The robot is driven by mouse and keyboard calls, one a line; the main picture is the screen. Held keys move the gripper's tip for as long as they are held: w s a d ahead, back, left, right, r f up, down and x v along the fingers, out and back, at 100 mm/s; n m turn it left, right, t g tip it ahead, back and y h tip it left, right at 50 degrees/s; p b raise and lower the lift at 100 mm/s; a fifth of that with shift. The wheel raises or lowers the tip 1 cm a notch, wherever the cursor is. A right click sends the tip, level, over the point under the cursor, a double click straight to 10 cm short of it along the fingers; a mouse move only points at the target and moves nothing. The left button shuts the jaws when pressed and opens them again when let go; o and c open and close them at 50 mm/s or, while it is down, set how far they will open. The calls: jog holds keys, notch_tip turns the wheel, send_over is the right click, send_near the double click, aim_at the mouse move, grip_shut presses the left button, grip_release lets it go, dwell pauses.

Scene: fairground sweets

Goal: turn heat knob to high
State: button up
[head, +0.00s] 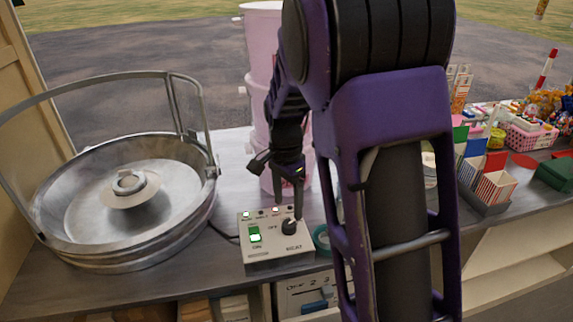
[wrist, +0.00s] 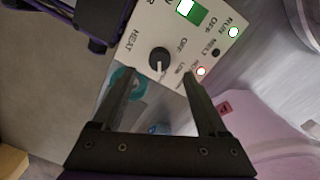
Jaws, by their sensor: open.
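The heat knob (head: 290,227) is a round black dial on the right of a pale control box (head: 249,262) marked HEAT. In the wrist view the knob (wrist: 159,57) shows a pale mark on its lower side; the setting it points to is not clear. OFF is printed beside it. My gripper (head: 290,202) points down just above the knob in the head view. In the wrist view my gripper (wrist: 160,74) is open, its two fingertips on either side of the knob's lower edge. Nothing is held; whether the fingers touch the knob is not clear.
The box has a lit green switch (head: 255,235), a green light and a red light (wrist: 200,71). A metal cotton-candy bowl (head: 125,190) stands left. A pink container (head: 263,60) is behind, a teal tape roll (head: 321,238) right. Striped boxes (head: 495,187) stand far right.

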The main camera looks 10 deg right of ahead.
aim_at(286, 221)
notch_tip(286, 221, up, 11)
jog(key=p, duration=0.1)
jog(key=shift+w+a+r, duration=0.15)
jog(key=shift+w+r, duration=0.05)
jog(key=shift+w, duration=0.05)
